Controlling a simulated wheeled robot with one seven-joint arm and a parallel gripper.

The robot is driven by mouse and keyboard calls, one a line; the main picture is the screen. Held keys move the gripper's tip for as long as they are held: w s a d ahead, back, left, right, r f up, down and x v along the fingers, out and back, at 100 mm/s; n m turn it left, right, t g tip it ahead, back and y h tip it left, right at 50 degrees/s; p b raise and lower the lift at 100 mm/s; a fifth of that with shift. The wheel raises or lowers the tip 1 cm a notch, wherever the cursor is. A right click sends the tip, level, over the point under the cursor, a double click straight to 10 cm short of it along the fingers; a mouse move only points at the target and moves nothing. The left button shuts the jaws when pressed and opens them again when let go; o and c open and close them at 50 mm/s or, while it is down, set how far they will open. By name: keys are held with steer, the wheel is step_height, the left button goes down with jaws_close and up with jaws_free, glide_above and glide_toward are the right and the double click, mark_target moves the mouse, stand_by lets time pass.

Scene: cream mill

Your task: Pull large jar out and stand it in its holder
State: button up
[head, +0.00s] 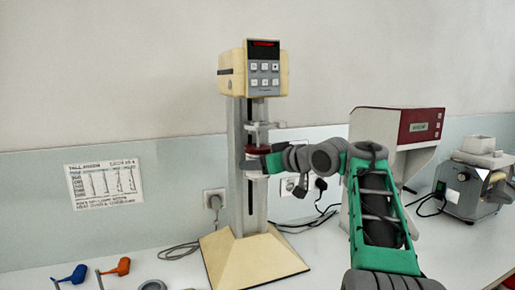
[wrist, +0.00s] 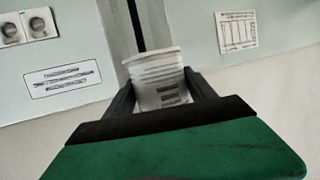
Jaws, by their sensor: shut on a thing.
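A white jar with dark printed marks (wrist: 157,72) is between the two fingers of my gripper (wrist: 165,95) in the wrist view. My gripper is shut on it. In the head view, my gripper (head: 263,164) is at the column of the cream machine (head: 238,170), just below a dark red collar (head: 258,149). The jar is mostly hidden there by the fingers, and I cannot tell whether it touches the collar. A grey round piece (head: 153,286) on the table at the bottom edge may be the holder; it is cut off.
A blue tool (head: 70,275) and an orange tool (head: 117,267) lie at the front left. The machine's wide base (head: 252,262) stands mid-table. A red and cream device (head: 405,130) and a grey device (head: 470,188) stand to the right, with loose black cables nearby.

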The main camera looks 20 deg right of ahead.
mark_target(264, 177)
steer(key=shift+f+b, duration=1.75)
steer(key=shift+f, duration=0.45)
steer(key=s+b, duration=0.3)
steer(key=s, duration=0.7)
steer(key=shift+b, duration=0.35)
